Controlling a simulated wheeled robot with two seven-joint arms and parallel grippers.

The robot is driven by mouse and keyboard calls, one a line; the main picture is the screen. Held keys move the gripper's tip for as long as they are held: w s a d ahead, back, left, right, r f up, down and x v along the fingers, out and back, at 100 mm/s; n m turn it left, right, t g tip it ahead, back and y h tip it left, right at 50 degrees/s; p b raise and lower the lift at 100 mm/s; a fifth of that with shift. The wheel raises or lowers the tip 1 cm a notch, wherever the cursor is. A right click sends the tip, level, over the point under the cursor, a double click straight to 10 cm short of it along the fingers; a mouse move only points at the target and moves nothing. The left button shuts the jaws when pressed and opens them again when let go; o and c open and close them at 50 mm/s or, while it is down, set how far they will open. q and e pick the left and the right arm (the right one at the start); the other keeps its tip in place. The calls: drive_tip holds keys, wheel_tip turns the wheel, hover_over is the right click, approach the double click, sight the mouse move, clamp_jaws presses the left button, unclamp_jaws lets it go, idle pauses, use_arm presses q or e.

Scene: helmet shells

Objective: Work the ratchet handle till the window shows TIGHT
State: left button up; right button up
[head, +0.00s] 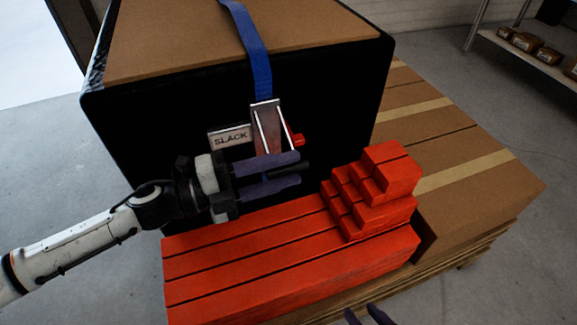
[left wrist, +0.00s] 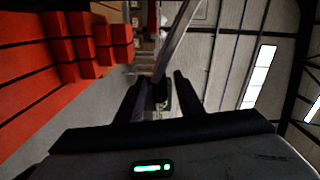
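The ratchet (head: 268,130) sits on the front of a black box (head: 150,140), below a blue strap (head: 256,60). The window plate (head: 230,137) beside it reads SLACK. A red piece (head: 298,140) shows at the ratchet's right. The dark handle grip (head: 290,169) lies between the fingers of my left gripper (head: 284,172). In the left wrist view the handle's metal bar (left wrist: 178,42) runs up from between the two fingers, which stand apart with gaps beside the grip. Only the fingertips of my right gripper (head: 367,316) show, apart and empty, at the bottom edge.
Red stepped blocks (head: 385,170) stand on a red slatted stack (head: 290,250) below and right of the ratchet. Brown cartons (head: 480,180) lie to the right. A shelf with small boxes (head: 527,41) is at the back right. Grey floor is clear at left.

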use_arm(q)
drive_tip(key=shift+w+d, duration=0.2)
drive_tip(key=shift+d, duration=0.3)
use_arm(e)
drive_tip(key=shift+w+r, duration=0.15)
drive_tip(key=shift+w, duration=0.15)
use_arm(q)
clamp_jaws()
drive_tip(key=shift+f, duration=0.15)
